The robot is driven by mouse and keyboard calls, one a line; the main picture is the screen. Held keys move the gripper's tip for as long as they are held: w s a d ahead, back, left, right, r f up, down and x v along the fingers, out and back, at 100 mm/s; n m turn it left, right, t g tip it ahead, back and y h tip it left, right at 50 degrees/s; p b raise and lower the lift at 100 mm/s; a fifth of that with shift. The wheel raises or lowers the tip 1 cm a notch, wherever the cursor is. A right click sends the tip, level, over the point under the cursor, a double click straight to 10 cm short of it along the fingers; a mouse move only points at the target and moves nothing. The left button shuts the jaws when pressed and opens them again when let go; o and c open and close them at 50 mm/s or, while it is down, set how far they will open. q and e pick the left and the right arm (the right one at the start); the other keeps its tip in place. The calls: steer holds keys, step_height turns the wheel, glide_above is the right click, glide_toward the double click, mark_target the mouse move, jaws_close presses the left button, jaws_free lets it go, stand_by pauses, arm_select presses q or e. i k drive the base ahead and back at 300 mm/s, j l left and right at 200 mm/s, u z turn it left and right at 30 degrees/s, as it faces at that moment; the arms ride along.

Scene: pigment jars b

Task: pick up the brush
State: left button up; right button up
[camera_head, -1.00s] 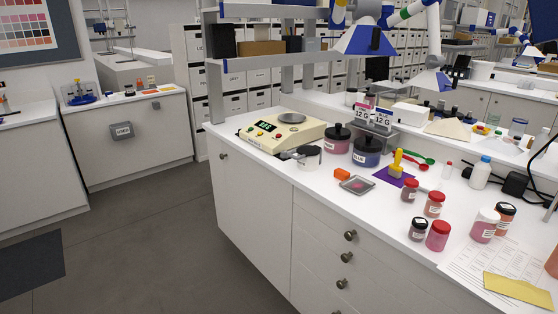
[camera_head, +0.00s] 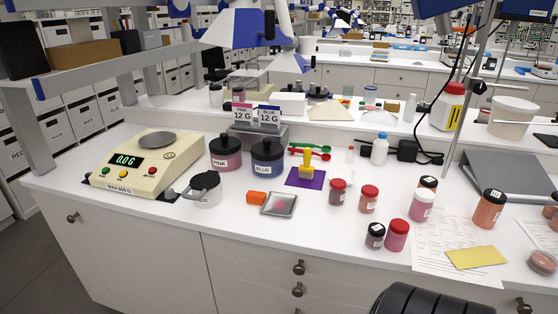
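A yellow upright object (camera_head: 306,166), which looks like the brush, is on a purple square (camera_head: 304,180) near the middle of the white counter. Its lower end is too small to make out clearly. Behind it lie a red spoon (camera_head: 323,156) and a green spoon (camera_head: 318,148).
Several small jars (camera_head: 369,198) stand to the right.

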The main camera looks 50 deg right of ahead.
mark_target(306, 171)
steer(key=i+z, duration=0.2)
steer(key=z, duration=0.25)
steer(key=i+z, duration=0.25)
steer(key=z, duration=0.25)
steer(key=i+j+z, duration=0.1)
steer(key=z, duration=0.35)
steer(key=i+j+z, duration=0.25)
steer(key=z, duration=0.2)
steer(key=i+j+z, duration=0.25)
steer(key=z, duration=0.15)
steer(key=k+j, duration=0.2)
steer(key=j, duration=0.15)
steer(key=k+j, duration=0.2)
steer(key=j, duration=0.15)
